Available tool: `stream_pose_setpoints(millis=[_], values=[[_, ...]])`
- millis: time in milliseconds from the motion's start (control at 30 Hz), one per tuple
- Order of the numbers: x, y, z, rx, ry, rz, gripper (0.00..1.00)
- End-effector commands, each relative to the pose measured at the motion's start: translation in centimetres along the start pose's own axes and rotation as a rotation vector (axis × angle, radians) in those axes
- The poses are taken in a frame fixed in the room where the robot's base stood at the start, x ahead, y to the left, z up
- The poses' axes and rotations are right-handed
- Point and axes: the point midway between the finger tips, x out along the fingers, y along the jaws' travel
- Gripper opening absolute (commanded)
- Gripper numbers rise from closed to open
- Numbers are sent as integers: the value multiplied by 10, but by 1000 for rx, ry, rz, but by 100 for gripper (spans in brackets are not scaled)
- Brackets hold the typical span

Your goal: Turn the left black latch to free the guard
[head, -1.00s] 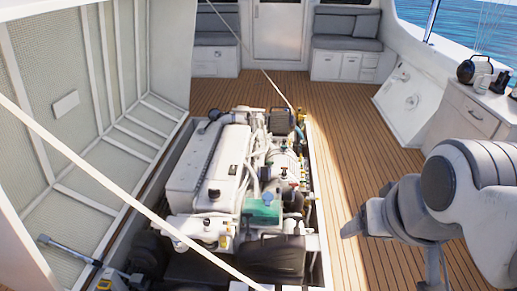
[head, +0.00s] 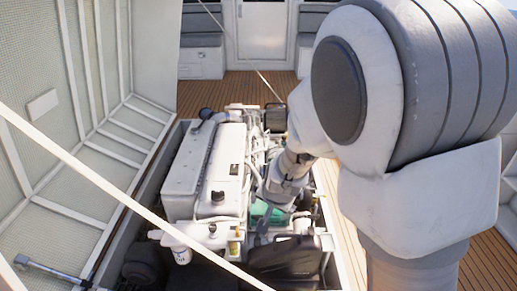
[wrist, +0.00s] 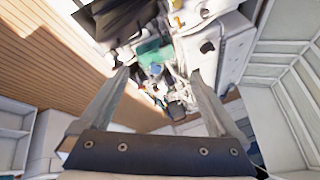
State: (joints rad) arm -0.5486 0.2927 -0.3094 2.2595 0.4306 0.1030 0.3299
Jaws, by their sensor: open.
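The white engine (head: 205,170) sits in the open hatch, with a green part (head: 262,211) on its near right side. My gripper (head: 262,236) reaches down over that side in the head view, partly hidden by my arm. In the wrist view its two fingers (wrist: 158,76) are wide apart with nothing held, and the green part (wrist: 153,52) shows beyond and between them. A dark cover (head: 284,256) lies at the engine's near end; I cannot tell whether it is the guard. I cannot pick out the left black latch. Small black caps, such as one cap (head: 217,197), stand on the engine.
The raised hatch lid (head: 60,150) stands at the left. A thin pale strut (head: 110,200) runs diagonally across the near left. The wooden deck (head: 340,215) surrounds the hatch at right. White seats (head: 202,55) stand far back.

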Motion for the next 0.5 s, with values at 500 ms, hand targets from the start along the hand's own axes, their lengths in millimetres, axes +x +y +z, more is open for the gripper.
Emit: stream_pose_setpoints(millis=[500], values=[[214,45,49,7,341,170,98]])
